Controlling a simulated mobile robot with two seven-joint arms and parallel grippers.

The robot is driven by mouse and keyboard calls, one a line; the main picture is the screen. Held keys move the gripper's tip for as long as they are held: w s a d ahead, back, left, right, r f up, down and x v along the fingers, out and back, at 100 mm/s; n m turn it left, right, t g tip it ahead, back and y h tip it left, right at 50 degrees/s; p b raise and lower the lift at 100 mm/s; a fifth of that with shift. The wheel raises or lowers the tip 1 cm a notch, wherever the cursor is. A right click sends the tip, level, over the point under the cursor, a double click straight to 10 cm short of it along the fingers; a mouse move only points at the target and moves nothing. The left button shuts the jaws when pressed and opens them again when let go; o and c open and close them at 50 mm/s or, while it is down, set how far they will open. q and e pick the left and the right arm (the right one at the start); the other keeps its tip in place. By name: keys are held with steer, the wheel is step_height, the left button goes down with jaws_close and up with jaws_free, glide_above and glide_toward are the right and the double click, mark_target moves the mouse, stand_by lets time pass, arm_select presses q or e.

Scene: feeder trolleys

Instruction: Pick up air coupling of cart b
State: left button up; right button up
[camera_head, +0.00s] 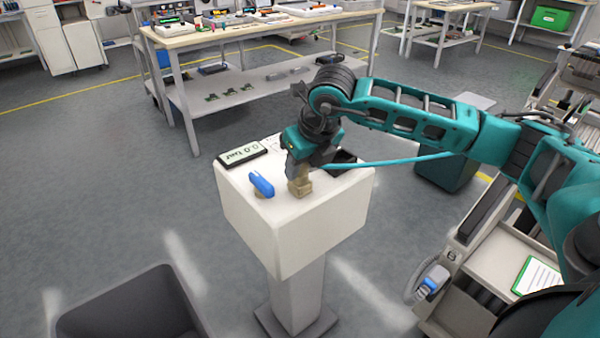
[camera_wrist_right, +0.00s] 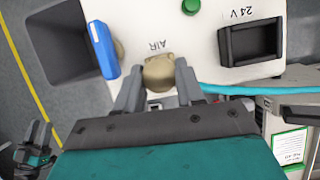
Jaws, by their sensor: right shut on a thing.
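A brass air coupling (camera_head: 300,186) stands on top of the white pedestal (camera_head: 300,235), by the AIR marking seen in the right wrist view. My right gripper (camera_head: 300,170) reaches down over it from above. Its two grey fingers are shut on the brass piece (camera_wrist_right: 158,74), one on each side. A teal hose (camera_head: 400,160) runs from beside the gripper to the right; where it joins is hidden. My left gripper (camera_wrist_right: 36,135) shows small and dark at the lower left of the right wrist view, with its fingers apart and empty. It is not in the head view.
The pedestal also carries a blue lever (camera_head: 261,185), a pressure display (camera_head: 243,153) and a black 24 V socket (camera_wrist_right: 250,42). A grey bin (camera_head: 130,305) stands at the lower left. A cart (camera_head: 490,255) with a green-edged card stands at the right. A workbench (camera_head: 260,28) is behind.

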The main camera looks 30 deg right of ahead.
jaws_close()
arm_select(q)
steer(key=shift+s, duration=0.1)
arm_select(e)
steer(key=shift+r, duration=0.3)
arm_select(q)
steer(key=r+p, duration=0.1)
steer(key=p, duration=0.1)
steer(key=r+p, duration=0.3)
steer(key=p, duration=0.1)
steer(key=shift+s+a+r, duration=0.15)
steer(key=shift+a+r, duration=0.25)
arm_select(e)
step_height(320, 180, up, 22)
steer(key=shift+r, duration=0.15)
